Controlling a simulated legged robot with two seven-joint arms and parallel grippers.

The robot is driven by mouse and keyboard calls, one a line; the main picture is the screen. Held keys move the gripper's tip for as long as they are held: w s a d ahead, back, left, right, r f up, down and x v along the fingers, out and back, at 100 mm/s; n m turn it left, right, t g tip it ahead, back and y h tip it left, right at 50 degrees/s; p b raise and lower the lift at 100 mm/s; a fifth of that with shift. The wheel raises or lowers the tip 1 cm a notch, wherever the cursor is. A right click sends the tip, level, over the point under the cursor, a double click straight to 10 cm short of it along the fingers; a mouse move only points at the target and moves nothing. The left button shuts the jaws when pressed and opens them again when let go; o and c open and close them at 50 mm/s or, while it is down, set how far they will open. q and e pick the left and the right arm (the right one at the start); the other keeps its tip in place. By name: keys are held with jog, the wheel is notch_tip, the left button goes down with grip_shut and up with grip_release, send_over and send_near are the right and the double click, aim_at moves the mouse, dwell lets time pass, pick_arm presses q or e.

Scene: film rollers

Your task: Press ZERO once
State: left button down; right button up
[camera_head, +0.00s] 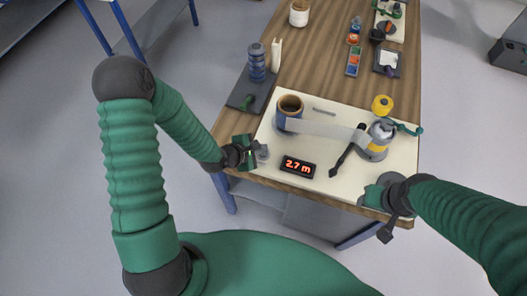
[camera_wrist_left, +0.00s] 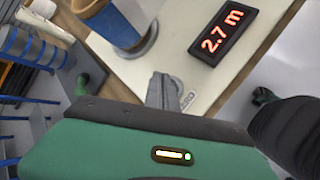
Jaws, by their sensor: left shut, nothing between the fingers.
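The black display (camera_head: 298,167) reads "2.7 m" in red on the cream board (camera_head: 325,185); it also shows at the upper right of the left wrist view (camera_wrist_left: 222,33). The ZERO label (camera_wrist_left: 188,101) shows in the left wrist view, just right of my left fingertips and partly hidden by them. My left gripper (camera_head: 260,154) is shut and empty at the board's left front, left of the display; its grey fingers (camera_wrist_left: 161,90) point down at the label. I cannot tell whether they touch a button. My right gripper (camera_head: 376,197) is at the board's right front; its jaw state is unclear.
A blue-and-brown roller (camera_head: 289,112) stands behind the display, with a pale film strip (camera_head: 325,129) running to a grey-and-yellow roller (camera_head: 375,142). A black lever (camera_head: 343,158) lies right of the display. A dark tray (camera_head: 247,94) holds a blue ribbed cylinder (camera_head: 257,64).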

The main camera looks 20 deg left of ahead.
aim_at(261, 155)
pick_arm(q)
jog(key=shift+f, duration=0.15)
jog(key=shift+f, duration=0.2)
jog(key=shift+s+f+b, duration=0.1)
jog(key=shift+f+b, duration=0.25)
jog(key=shift+f, duration=0.15)
dwell(0.6)
jog(key=shift+r, duration=0.1)
jog(key=shift+r+p, duration=0.8)
jog(key=shift+p, duration=0.15)
notch_tip(261, 155, up, 5)
jog(key=p, duration=0.5)
jog(key=shift+r, duration=0.1)
